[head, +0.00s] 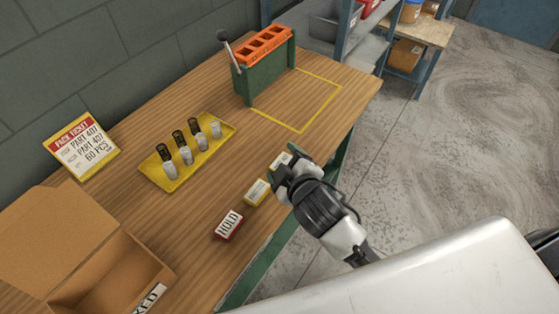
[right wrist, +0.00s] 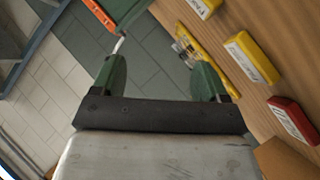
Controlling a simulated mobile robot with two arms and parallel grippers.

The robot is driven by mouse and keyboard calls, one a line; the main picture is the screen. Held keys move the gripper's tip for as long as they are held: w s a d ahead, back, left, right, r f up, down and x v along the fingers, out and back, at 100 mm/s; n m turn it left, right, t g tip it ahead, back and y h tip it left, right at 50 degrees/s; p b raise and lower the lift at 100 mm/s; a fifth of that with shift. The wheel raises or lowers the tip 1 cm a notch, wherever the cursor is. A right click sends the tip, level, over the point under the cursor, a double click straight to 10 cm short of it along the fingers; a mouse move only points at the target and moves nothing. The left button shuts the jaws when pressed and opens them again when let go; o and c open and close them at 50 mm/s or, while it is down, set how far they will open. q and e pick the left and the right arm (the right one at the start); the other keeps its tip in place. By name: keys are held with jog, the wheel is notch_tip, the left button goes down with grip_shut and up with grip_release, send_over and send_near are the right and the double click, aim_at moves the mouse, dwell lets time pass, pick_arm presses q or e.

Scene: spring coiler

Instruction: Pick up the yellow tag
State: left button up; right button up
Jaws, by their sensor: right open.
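Two small yellow-edged tags with white faces lie on the wooden bench. One yellow tag (head: 257,192) lies beside the red HOLD tag; it also shows in the right wrist view (right wrist: 248,58). The other yellow-edged tag (head: 281,159) lies farther back, partly hidden behind my right gripper; it shows at the top of the right wrist view (right wrist: 203,7). My right gripper (head: 284,172) is open and empty, near the bench's right edge and close to both tags. In the right wrist view its green fingers (right wrist: 160,75) are apart with nothing between them. My left gripper is not in view.
A red HOLD tag (head: 229,224) lies nearer the front. A yellow tray (head: 205,158) holds several small cylinders. A green coiler with an orange top (head: 262,75), a pack ticket (head: 80,144) and an open cardboard box (head: 90,235) stand around. Bare bench lies between.

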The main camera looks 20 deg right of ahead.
jog(key=w+a+r+n+t+y, duration=0.4)
jog(key=a+r+n+y, duration=0.55)
jog(key=r+n, duration=0.3)
jog(key=s+a+r+n+g+y, duration=0.3)
jog(key=a+n+g+y, duration=0.55)
jog(key=n, duration=0.75)
jog(key=n+g+h, duration=1)
jog(key=n+h, duration=0.9)
jog(key=n, duration=0.4)
send_over(282, 160)
jog(key=shift+t, duration=0.25)
jog(key=f, duration=1.1)
jog(key=f+p, duration=0.1)
jog(key=f, duration=0.5)
jog(key=shift+s+a+f, duration=0.2)
jog(key=shift+a+f, duration=0.05)
jog(key=shift+a, duration=0.15)
jog(key=f, duration=0.1)
jog(key=f+p, duration=0.1)
jog(key=f, duration=0.1)
jog(key=f+p, duration=0.1)
jog(key=f, duration=0.1)
jog(key=shift+s+d+f, duration=0.2)
jog(key=shift+d+f, duration=0.05)
jog(key=shift+d, duration=0.05)
jog(key=shift+f, duration=0.15)
jog(key=c, duration=1)
